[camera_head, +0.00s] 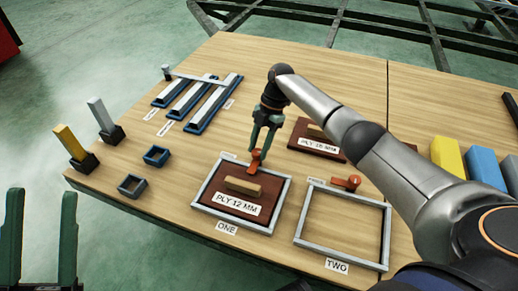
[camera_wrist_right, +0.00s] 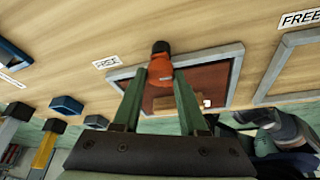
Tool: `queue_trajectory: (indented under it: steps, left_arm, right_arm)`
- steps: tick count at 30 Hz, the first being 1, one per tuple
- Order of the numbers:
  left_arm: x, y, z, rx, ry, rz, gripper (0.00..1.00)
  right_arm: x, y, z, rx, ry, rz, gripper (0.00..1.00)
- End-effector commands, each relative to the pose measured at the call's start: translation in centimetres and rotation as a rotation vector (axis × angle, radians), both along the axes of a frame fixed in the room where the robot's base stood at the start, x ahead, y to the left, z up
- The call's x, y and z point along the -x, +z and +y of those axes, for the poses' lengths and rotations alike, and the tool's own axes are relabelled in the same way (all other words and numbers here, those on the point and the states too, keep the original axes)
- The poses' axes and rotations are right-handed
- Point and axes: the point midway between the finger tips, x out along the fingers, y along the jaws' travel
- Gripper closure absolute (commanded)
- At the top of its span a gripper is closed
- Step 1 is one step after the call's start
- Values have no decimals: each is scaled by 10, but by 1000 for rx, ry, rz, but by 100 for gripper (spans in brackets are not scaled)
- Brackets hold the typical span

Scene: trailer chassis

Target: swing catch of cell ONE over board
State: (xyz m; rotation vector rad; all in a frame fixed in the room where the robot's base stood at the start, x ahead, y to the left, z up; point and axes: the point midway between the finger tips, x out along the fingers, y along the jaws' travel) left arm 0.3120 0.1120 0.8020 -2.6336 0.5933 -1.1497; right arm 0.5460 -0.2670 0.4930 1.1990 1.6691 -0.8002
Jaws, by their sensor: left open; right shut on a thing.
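Cell ONE is a grey frame (camera_head: 283,190) holding a dark red-brown board (camera_head: 215,190) with a wooden handle bar and a "PLY 12 MM" label. Its orange catch (camera_head: 256,160) is at the middle of the frame's far edge; it also shows in the right wrist view (camera_wrist_right: 160,70). My right gripper (camera_head: 261,150) is shut on this catch from above. The fingers partly hide the catch, so how far it reaches over the board is hard to tell. My left gripper (camera_head: 40,235) is open and empty at the lower left, off the table.
Cell TWO, an empty grey frame (camera_head: 341,256), is to the right with its own orange catch (camera_head: 346,182). Another board (camera_head: 312,137) lies behind. Blue rails (camera_head: 185,98), small blue trays and upright blocks stand left. Coloured blocks (camera_head: 447,157) stand right. "FREE" labels (camera_wrist_right: 107,63) lie by the frames.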

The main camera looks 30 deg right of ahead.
Motion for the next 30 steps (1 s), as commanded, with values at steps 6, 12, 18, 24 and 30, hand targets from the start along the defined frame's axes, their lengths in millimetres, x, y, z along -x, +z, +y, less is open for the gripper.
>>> queue_trajectory:
  steps: [6,12,18,24,30]
  left_arm:
    - [0,-2,0,0,1,1,50]
    - [-1,-1,1,4,4,1,50]
    - [-1,-1,1,5,5,1,50]
    - [-1,-1,1,4,6,1,50]
    - [-1,-1,1,4,6,1,50]
  right_arm:
    - [1,-1,0,2,28,4,100]
    - [1,-1,0,2,29,5,100]
    - [1,-1,0,0,29,4,53]
    - [1,-1,0,1,27,3,30]
    - [0,0,0,0,26,1,28]
